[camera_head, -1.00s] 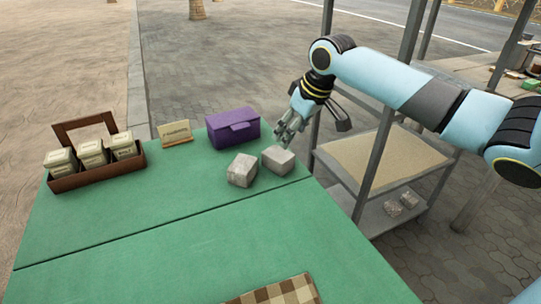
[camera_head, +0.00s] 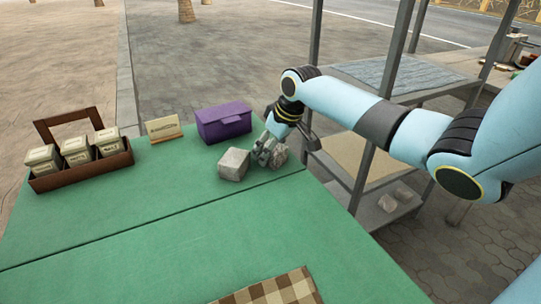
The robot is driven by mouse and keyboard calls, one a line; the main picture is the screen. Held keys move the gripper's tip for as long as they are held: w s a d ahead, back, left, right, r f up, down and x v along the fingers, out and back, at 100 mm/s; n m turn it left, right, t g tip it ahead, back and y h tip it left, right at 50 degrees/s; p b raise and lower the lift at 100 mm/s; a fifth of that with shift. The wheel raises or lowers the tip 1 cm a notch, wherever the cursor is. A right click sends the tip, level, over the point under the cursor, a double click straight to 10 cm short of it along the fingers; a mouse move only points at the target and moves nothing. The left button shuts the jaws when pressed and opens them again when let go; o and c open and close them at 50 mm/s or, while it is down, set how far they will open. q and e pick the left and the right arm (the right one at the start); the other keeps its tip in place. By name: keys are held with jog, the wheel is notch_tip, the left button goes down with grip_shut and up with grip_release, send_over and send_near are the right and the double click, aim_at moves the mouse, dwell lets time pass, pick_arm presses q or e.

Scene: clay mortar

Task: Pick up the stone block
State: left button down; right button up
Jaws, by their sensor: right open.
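The left stone block (camera_head: 233,164) is fully in view and stands clear of the gripper. My left gripper is not in view.
A purple box (camera_head: 223,122) stands just behind the blocks. A small sign (camera_head: 163,128) and a brown wooden carrier (camera_head: 80,173) with labelled containers stand to the left. A checkered board (camera_head: 275,292) lies at the front edge. A metal rack (camera_head: 350,160) stands right of the table.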

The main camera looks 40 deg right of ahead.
jog(key=shift+r, duration=0.1)
jog(key=c, duration=1.2)
notch_tip(320, 180, up, 4)
jog(key=shift+r+p, duration=0.15)
jog(key=shift+p, duration=0.55)
jog(key=s+d+r+p, duration=0.1)
jog(key=s+r, duration=0.1)
jog(key=s, duration=0.1)
jog(key=s+d+r+p, duration=0.1)
jog(key=s+d+r, duration=0.1)
jog(key=s, duration=0.2)
jog(key=s+d+r+p, duration=0.1)
jog(key=s+r, duration=0.1)
jog(key=s, duration=0.1)
jog(key=shift+s+d+r+p, duration=0.2)
jog(key=shift+s+r+p, duration=0.15)
jog(key=shift+s+p, duration=0.05)
